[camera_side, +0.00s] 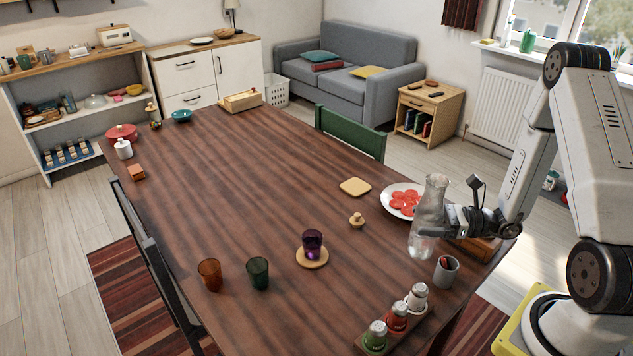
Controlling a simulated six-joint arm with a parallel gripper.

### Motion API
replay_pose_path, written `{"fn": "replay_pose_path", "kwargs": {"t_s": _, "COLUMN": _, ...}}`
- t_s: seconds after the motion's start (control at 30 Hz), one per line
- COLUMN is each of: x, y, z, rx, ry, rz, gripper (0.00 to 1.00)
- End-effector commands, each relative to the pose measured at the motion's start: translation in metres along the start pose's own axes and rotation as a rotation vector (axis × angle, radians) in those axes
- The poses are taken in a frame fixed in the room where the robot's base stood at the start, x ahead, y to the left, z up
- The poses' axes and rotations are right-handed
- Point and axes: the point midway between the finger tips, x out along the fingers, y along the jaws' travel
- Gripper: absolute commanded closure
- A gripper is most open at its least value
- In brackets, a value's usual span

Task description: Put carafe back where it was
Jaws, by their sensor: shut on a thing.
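The clear glass carafe (428,216) is upright near the right side of the table. My gripper (436,225) reaches in from the right and is shut on the carafe at its middle. The fingers hide part of the glass. I cannot tell whether the carafe's base touches the table or hangs just above it. A round wooden stopper (357,220) sits on the table to the left of the carafe.
A plate of red slices (388,207) is just behind the carafe. A grey cup (446,271) and a rack of several jars (368,347) are in front. A purple glass (313,243) stands on a coaster, with brown (210,274) and green (258,273) glasses further left. The table's middle (235,190) is clear.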

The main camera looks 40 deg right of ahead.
Motion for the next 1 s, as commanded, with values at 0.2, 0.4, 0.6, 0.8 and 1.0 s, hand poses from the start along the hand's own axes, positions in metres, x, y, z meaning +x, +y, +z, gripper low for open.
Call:
{"fn": "replay_pose_path", "kwargs": {"t_s": 0.2, "x": 0.000, "y": 0.000, "z": -0.007, "rx": -0.002, "ry": -0.001, "rz": 0.000, "gripper": 1.00}}
{"fn": "replay_pose_path", "kwargs": {"t_s": 0.4, "x": 0.001, "y": -0.002, "z": -0.008, "rx": -0.002, "ry": -0.001, "rz": 0.000, "gripper": 1.00}}
{"fn": "replay_pose_path", "kwargs": {"t_s": 0.6, "x": 0.009, "y": -0.014, "z": -0.015, "rx": -0.003, "ry": -0.001, "rz": 0.003, "gripper": 1.00}}
{"fn": "replay_pose_path", "kwargs": {"t_s": 0.8, "x": 0.024, "y": -0.037, "z": -0.027, "rx": -0.003, "ry": -0.001, "rz": 0.003, "gripper": 1.00}}
{"fn": "replay_pose_path", "kwargs": {"t_s": 1.0, "x": 0.039, "y": -0.061, "z": -0.039, "rx": -0.003, "ry": -0.001, "rz": 0.003, "gripper": 1.00}}
